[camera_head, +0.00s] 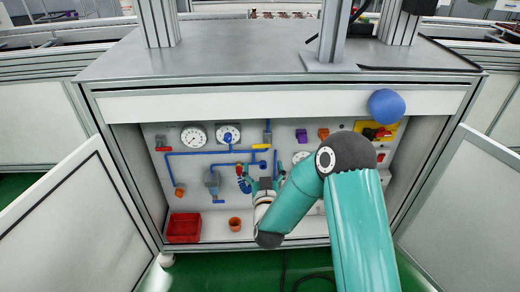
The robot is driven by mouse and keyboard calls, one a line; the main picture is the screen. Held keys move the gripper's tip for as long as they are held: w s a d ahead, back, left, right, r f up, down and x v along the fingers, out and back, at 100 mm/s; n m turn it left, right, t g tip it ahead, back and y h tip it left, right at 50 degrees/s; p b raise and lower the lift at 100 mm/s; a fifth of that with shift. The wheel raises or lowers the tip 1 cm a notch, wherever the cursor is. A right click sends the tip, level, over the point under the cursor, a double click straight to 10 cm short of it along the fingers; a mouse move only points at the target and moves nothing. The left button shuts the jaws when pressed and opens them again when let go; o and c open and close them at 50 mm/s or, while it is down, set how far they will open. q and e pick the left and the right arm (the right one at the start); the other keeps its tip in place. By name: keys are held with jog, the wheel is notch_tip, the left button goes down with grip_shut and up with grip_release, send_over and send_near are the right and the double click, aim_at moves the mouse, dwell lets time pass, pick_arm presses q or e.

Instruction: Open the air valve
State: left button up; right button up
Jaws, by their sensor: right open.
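My right arm reaches into an open cabinet, and its gripper (262,178) is open in front of the back panel. Its fingers are apart near the lower blue pipes, and nothing shows between them. A valve with a yellow handle (261,146) sits on the blue piping just above the gripper. A red-handled fitting (163,149) is at the panel's upper left. A small blue and red part (243,181) is beside the gripper's left finger; whether they touch I cannot tell. Which fitting is the air valve is not clear. My forearm hides the panel's lower right. My left gripper is out of view.
Two round gauges (193,137) are on the upper panel. A red bin (184,228) and a small orange pot (235,224) stand on the cabinet floor. A blue ball-like object (386,106) is at the upper right. Open doors flank the cabinet, below a grey worktop (240,55).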

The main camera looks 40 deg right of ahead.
aim_at(261, 146)
jog(key=b+x, duration=0.1)
jog(key=x, duration=0.9)
jog(key=shift+w, duration=0.1)
